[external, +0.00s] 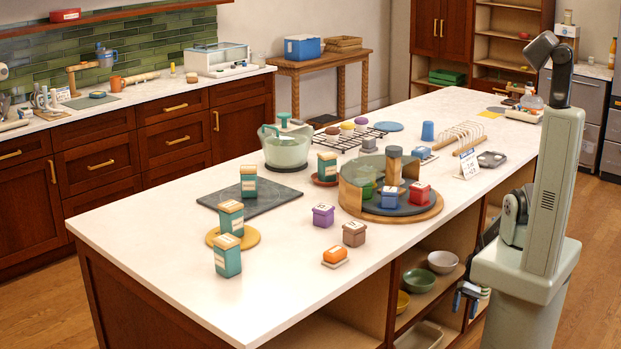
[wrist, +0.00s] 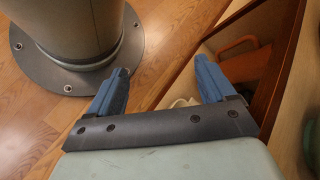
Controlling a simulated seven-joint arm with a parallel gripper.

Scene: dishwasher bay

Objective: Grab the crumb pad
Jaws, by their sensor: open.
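No object is clearly identifiable as the crumb pad. One possible match is an orange block (external: 335,255) on a small white base near the island's front edge; another is a flat yellow piece (external: 490,114) at the far end. My gripper (external: 466,299) hangs low beside the island's open shelves, below the countertop and well apart from both pieces. In the wrist view my gripper (wrist: 160,76) has its two blue fingers spread wide with nothing between them. That view shows the floor and a cabinet opening with an orange item (wrist: 238,62) inside, partly hidden.
The white countertop (external: 170,249) holds teal canisters (external: 228,262), a round turntable (external: 419,213) with colored boxes, a pot (external: 286,150), a wire rack and a dish rack (external: 462,137). Bowls (external: 419,280) sit on the shelves beside my gripper. The counter's front left is clear.

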